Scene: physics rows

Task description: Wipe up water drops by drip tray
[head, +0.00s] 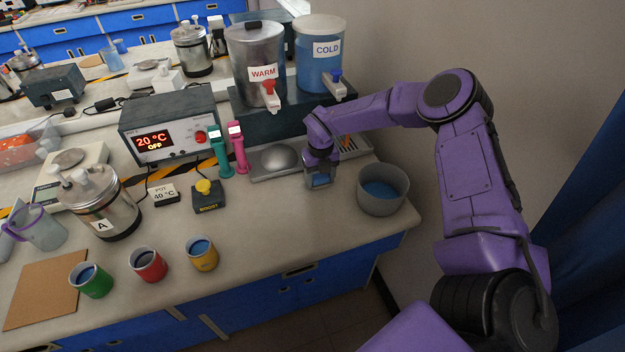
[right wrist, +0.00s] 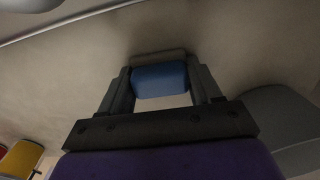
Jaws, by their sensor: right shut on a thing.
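My right gripper (head: 320,178) is shut on a blue sponge-like block with a greyish face, low over the bench in front of the drip tray. The block (right wrist: 160,80) shows between the two fingers in the right wrist view. I cannot tell whether it touches the bench. The metal drip tray (head: 262,177) lies below the WARM and COLD dispensers, partly hidden by my right wrist. I cannot make out any water drops; the gripper may cover some. My left gripper is not in view.
A grey bowl (head: 382,202) with blue inside stands just right of the gripper, near the bench corner. The WARM dispenser (head: 254,50) and COLD dispenser (head: 318,75) stand behind. Yellow (head: 203,260), red (head: 149,266) and green cups (head: 93,283) stand front left. Bench between is clear.

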